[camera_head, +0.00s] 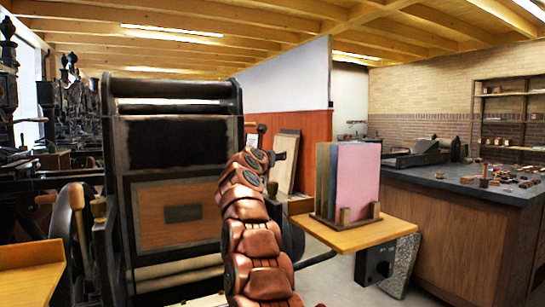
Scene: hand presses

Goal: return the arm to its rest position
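My arm (250,225), made of reddish-brown segments, rises from the bottom of the head view in front of a large dark hand press (175,190). It bends near its top. A dark part at its far end, which looks like my gripper (288,146), sticks out to the right. It is small and partly hidden, so its fingers cannot be made out. No object shows in it.
Right of my arm, a small wooden shelf (375,237) carries upright pink and dark boards (355,180) in a holder. A counter (455,225) with small items stands further right. A wooden surface (30,268) is at lower left. Floor shows between shelf and counter.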

